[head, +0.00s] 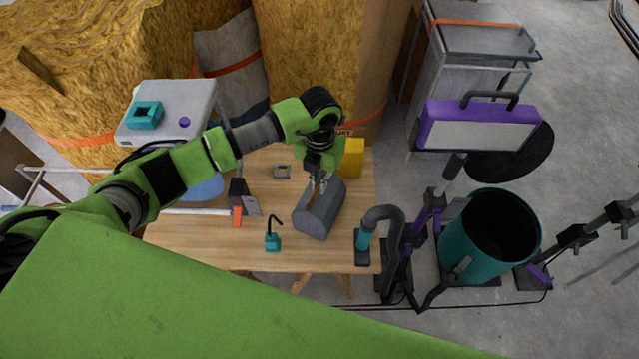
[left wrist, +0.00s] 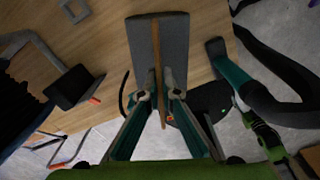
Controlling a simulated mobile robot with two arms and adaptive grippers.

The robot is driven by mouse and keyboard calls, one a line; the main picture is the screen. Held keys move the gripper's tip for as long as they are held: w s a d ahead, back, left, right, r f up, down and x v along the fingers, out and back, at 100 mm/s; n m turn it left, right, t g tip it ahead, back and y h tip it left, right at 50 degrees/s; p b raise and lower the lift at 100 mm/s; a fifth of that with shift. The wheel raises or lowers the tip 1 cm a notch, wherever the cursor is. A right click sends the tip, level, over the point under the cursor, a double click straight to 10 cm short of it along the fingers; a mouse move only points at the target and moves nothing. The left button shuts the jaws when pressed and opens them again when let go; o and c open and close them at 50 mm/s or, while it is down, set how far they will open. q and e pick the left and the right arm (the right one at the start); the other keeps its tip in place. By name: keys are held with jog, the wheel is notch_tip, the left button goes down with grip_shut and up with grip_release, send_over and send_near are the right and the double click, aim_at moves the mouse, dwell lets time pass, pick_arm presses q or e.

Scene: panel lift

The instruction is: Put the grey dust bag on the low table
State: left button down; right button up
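The grey dust bag (head: 318,212), a grey wedge-shaped block with a brown strip along its top, is at the right part of a wooden table (head: 190,255). I cannot tell whether this table is the low table. My left gripper (head: 318,183) points down at the bag's top. In the left wrist view, the bag (left wrist: 174,35) lies ahead of the left gripper (left wrist: 159,84), whose fingertips lie on either side of the brown strip. I cannot tell whether they press on it. My right gripper is not in view.
On the table are a yellow box (head: 351,158), a small grey square frame (head: 283,171), a teal-based hook (head: 272,241) and a teal-and-grey hose nozzle (head: 363,245). A teal bin (head: 459,250) stands right of the table. Straw-coloured bales (head: 310,60) stand behind.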

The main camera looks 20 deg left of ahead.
pick_arm(q)
jog(key=shift+f, duration=0.55)
jog(key=c, duration=2.3)
grip_release()
notch_tip(320, 180, up, 12)
jog(key=shift+r+b, duration=0.1)
jog(key=shift+b, duration=0.9)
